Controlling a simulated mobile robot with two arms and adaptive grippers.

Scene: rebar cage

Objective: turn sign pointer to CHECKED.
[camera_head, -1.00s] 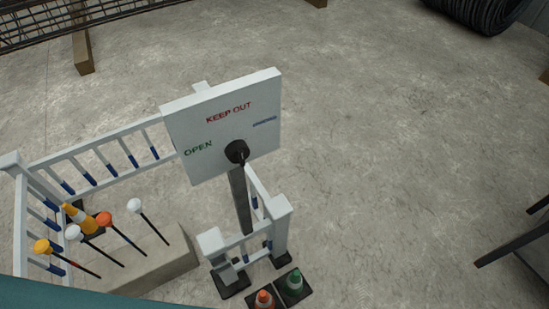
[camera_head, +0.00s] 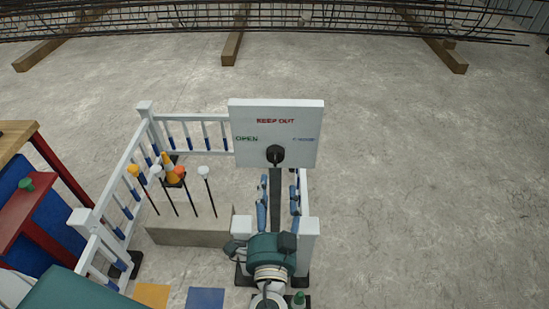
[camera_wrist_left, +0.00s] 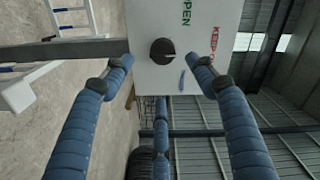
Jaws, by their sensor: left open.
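The white sign board (camera_head: 306,152) stands on a grey post. It has red KEEP OUT at the top, green OPEN at the left and a small blue label at the right, too blurred to read. The black round knob (camera_head: 275,154) sits low in the middle; I cannot tell where its pointer aims. My left gripper (camera_head: 278,196) is open below the knob, fingers toward the sign. In the left wrist view the knob (camera_wrist_left: 162,51) shows beyond and between the spread blue fingers, apart from them. My right gripper is not in view.
White railings (camera_head: 118,195) enclose the left side. A concrete block (camera_head: 190,230) with several ball-topped sticks stands left of my gripper. A table with a red shelf (camera_head: 25,212) is at far left. Rebar (camera_head: 300,18) lies at the back. The floor at right is clear.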

